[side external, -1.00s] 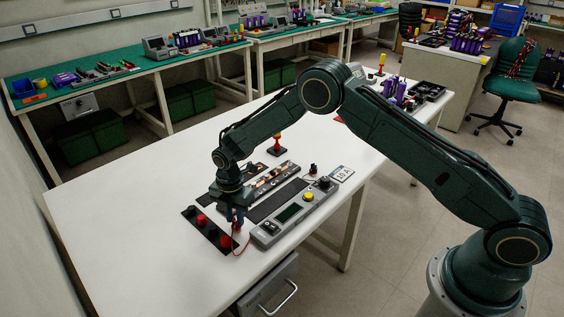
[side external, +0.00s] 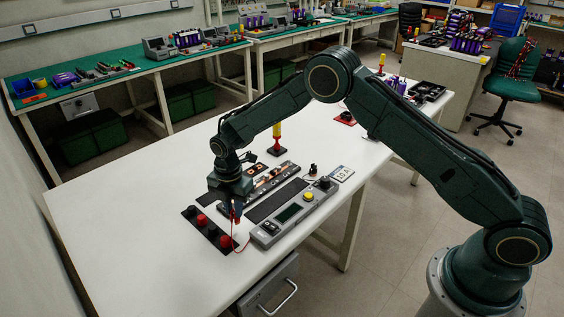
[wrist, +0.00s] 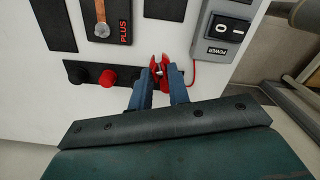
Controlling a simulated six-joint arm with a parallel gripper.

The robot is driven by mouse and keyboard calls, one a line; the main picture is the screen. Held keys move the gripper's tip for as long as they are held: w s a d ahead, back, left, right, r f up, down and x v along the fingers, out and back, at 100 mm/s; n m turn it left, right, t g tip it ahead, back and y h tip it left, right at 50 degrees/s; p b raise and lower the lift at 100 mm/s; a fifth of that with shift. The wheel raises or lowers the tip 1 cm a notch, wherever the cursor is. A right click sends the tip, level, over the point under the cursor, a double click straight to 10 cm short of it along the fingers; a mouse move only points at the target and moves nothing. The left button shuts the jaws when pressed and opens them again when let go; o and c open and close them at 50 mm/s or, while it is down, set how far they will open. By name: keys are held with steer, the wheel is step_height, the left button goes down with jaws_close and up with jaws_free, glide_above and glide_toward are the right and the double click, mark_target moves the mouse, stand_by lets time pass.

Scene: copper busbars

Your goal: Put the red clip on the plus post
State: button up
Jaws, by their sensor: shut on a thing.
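My gripper (wrist: 160,78) is shut on the red clip (wrist: 161,70), whose red jaws point away from my wrist between the blue fingers. In the side view my gripper (side external: 234,207) holds the clip (side external: 235,216) just above the black strip. A red lead runs from the clip toward the grey meter. In the side view my gripper hides the near end of this dark tray (side external: 268,181).
The black strip (wrist: 91,64) with red and black knobs lies beside the clip. The grey meter (side external: 290,217) with a yellow knob is to the right; its power switch (wrist: 226,28) shows in the wrist view. A red-and-yellow pillar (side external: 277,140) stands behind. The table's left is clear.

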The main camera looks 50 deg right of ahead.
steer(key=shift+r, duration=0.35)
steer(key=shift+w, duration=0.1)
steer(key=shift+w+d+r, duration=0.15)
steer(key=shift+w+r, duration=0.1)
steer(key=shift+w, duration=0.25)
steer(key=w+d+r, duration=0.2)
steer(key=w+r, duration=0.3)
steer(key=w, duration=0.2)
steer(key=shift+w+d, duration=0.15)
steer(key=shift+d, duration=0.2)
steer(key=shift+f, duration=0.15)
steer(key=shift+f, duration=1.8)
steer(key=shift+f, duration=0.15)
